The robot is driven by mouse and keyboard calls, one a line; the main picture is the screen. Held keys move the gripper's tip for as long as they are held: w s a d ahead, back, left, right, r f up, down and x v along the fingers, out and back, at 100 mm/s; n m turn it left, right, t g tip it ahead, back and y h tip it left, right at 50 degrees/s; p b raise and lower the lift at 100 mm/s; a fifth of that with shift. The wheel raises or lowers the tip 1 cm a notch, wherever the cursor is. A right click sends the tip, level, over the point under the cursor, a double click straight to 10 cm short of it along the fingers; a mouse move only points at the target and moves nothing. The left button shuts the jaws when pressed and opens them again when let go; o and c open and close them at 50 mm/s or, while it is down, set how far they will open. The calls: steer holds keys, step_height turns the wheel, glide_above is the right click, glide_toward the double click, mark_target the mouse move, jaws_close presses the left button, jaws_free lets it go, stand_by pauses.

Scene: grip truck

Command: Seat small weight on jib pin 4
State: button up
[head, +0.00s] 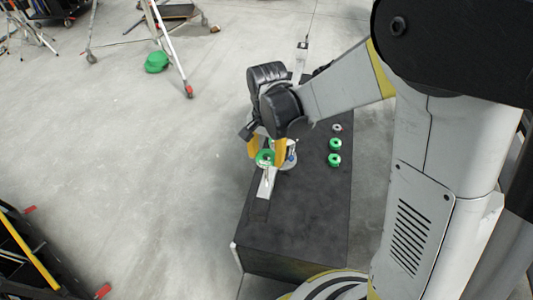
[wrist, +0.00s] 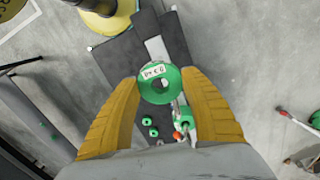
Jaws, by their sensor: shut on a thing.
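My gripper (head: 266,152) has yellow fingers and is shut on a green ring-shaped weight (wrist: 160,84). The weight has a central hole and a white label with dark writing too small to read surely. It also shows in the head view (head: 264,157), over the near part of the pale jib bar (head: 267,183). In the wrist view the bar (wrist: 156,47) runs beyond the held weight. I cannot tell whether the weight touches the bar or a pin. Another green weight (wrist: 186,122) sits by the bar's other part, near an orange-red knob (wrist: 177,135). Pin 4 cannot be made out.
The dark bench top (head: 290,225) is clear at its near end. Two green weights (head: 335,145) (head: 334,160) and a small greyish piece (head: 337,128) stand along its right side. A tripod (head: 170,50) and a green item (head: 157,62) are on the floor behind.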

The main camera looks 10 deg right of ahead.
mark_target(266, 185)
steer(key=shift+s+a+f+b, duration=0.1)
steer(key=shift+s+f+b, duration=0.05)
steer(key=shift+f+b, duration=5.7)
steer(key=shift+f+p, duration=0.45)
steer(key=shift+f, duration=0.1)
steer(key=o, duration=1.4)
steer(key=shift+o, duration=0.2)
steer(key=r, duration=1.2)
steer(key=shift+w, duration=0.2)
steer(key=shift+d, duration=0.2)
steer(key=s+d+f+n+t+b, duration=0.2)
steer(key=s+d+n+t+b, duration=0.1)
steer(key=s+d+b, duration=0.2)
steer(key=s+d+f+n+t+b, duration=0.2)
steer(key=s+d+n+t+b, duration=0.1)
steer(key=d, duration=0.5)
steer(key=s+t+b, duration=0.1)
steer(key=s+b, duration=0.1)
steer(key=s, duration=0.1)
steer(key=shift+d+f+t+b, duration=0.15)
steer(key=shift+f+t+b, duration=0.15)
steer(key=shift+b, duration=0.05)
